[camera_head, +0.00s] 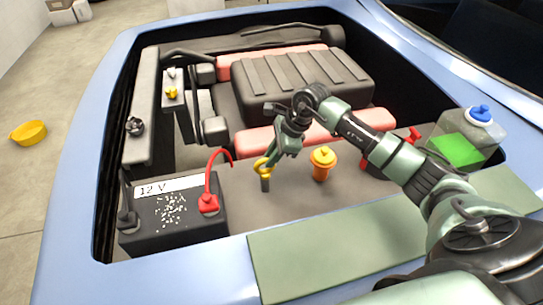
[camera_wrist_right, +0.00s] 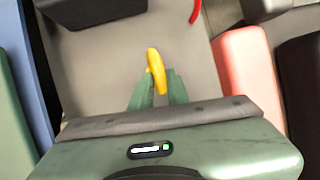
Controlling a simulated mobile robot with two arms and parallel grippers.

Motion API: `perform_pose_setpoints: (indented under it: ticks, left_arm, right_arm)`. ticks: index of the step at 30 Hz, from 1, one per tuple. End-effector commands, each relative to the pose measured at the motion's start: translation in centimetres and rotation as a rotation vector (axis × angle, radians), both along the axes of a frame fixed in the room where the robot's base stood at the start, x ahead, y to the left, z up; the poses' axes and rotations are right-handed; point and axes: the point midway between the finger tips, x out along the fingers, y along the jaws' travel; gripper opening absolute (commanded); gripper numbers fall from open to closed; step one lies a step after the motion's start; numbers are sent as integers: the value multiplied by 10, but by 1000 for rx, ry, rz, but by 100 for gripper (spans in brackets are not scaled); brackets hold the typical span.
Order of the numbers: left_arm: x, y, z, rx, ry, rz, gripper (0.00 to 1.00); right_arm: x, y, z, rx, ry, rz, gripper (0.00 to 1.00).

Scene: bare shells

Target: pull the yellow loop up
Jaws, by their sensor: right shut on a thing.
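The yellow loop (camera_head: 261,165) stands on top of a short dark stem (camera_head: 265,183) in the engine bay, right of the battery. My right gripper (camera_head: 270,162) reaches down to it from the right, with its fingertips at the loop. In the right wrist view the loop (camera_wrist_right: 156,70) sits between the two green fingers of my right gripper (camera_wrist_right: 157,88), which is shut on it. The lower part of the loop is partly hidden by the fingers. My left gripper is not in view.
A 12 V battery (camera_head: 172,217) with a red cable (camera_head: 211,175) stands left of the loop. An orange cap (camera_head: 322,160) is close on the right. The engine cover (camera_head: 300,85) lies behind, and a green panel (camera_head: 340,250) in front. A fluid tank (camera_head: 463,140) stands far right.

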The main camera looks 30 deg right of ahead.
Motion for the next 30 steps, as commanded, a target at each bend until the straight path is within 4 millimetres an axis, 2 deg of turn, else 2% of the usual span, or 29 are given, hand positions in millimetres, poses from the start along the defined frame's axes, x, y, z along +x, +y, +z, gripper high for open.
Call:
perform_pose_setpoints:
  ticks: [11,14,18,22,25,30]
  left_arm:
    - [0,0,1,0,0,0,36]
    - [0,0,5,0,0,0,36]
    - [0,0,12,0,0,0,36]
    - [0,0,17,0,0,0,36]
    - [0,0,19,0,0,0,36]
    - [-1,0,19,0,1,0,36]
  right_arm:
    - [2,-1,6,1,-5,-4,0]
    - [3,-2,26,-1,-11,-3,0]
    - [3,-1,64,0,-13,-3,0]
    - [3,-1,94,1,-12,-5,0]
    - [2,-1,107,1,-7,-3,0]
    - [2,-1,113,1,-7,-4,0]
